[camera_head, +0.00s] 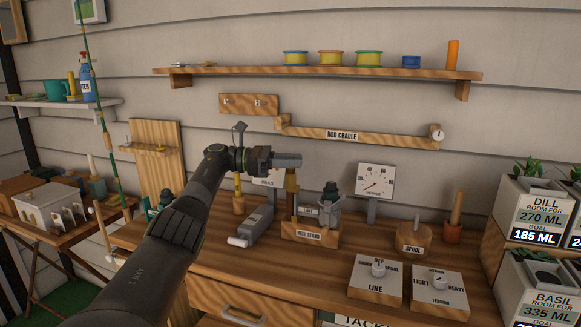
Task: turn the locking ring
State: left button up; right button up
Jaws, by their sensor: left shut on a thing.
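My left gripper (288,160) reaches in from the left, its jaws shut and level above the left side of the wooden reel stand (318,238). An upright brown post (291,187) rises from the stand to just under the jaws. The jaws are shut at the top of this post, where the locking ring seems to be; the fingers hide most of it. My right gripper is out of view.
A grey cylinder tool (252,226) lies left of the stand. The rod cradle (358,136) is on the wall behind.

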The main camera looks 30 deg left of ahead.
pick_arm(q)
jog(key=shift+r, duration=0.15)
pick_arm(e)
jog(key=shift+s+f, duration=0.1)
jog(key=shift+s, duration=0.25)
pick_arm(q)
jog(key=o, duration=1)
jog(key=shift+c, duration=0.2)
